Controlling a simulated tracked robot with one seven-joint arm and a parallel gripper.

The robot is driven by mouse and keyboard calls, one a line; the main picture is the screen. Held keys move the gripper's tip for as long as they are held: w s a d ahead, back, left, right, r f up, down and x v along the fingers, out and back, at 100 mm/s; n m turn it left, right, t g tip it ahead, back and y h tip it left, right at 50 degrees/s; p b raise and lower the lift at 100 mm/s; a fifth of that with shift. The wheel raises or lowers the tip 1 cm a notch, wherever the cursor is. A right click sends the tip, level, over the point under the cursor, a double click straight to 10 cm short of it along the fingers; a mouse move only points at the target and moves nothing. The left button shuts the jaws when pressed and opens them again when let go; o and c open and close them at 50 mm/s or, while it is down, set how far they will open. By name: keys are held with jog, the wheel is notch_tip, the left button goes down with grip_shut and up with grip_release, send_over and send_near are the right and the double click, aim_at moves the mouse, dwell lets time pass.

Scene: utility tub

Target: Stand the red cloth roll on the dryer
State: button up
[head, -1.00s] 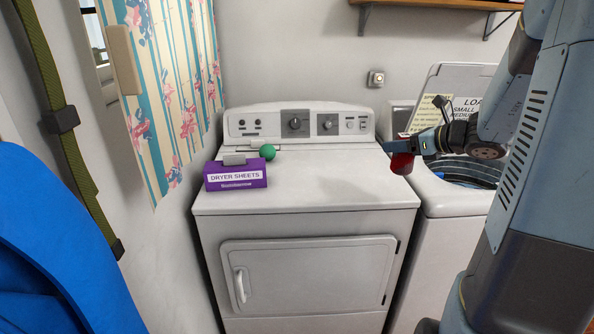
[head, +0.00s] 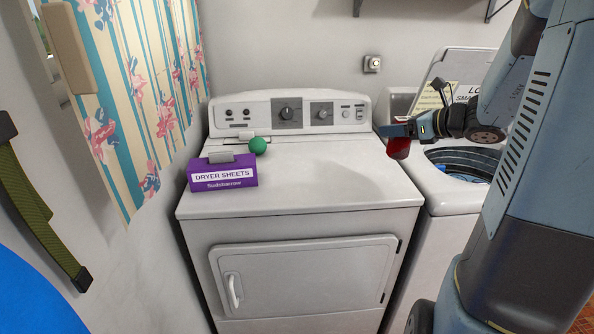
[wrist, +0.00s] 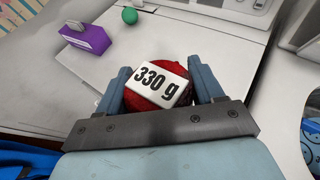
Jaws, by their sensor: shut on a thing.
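The red cloth roll (head: 398,149) is held in my gripper (head: 397,133) near the right edge of the dryer top. In the wrist view, the roll (wrist: 134,92) sits between the two fingers of my gripper (wrist: 160,85), with its round end and a white "330 g" label facing the camera. The white dryer (head: 300,185) stands in the middle of the head view. The roll looks upright in the head view. I cannot tell whether its lower end touches the dryer top.
A purple dryer sheets box (head: 222,174) and a green ball (head: 258,146) are on the dryer's left part. The middle and right of its top are clear. An open washer (head: 440,190) stands at the right, with a gap between. The control panel (head: 290,113) rises behind.

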jog(key=shift+w+a+f, duration=1.45)
jog(key=shift+w+f, duration=0.45)
jog(key=shift+f, duration=0.25)
jog(key=shift+w+a+f, duration=1.45)
jog(key=shift+w+f, duration=0.45)
jog(key=shift+f, duration=0.3)
jog(key=shift+w+a+f, duration=1.45)
jog(key=shift+w+f, duration=0.45)
jog(key=shift+f, duration=0.25)
jog(key=shift+f, duration=0.1)
jog(key=o, duration=1.3)
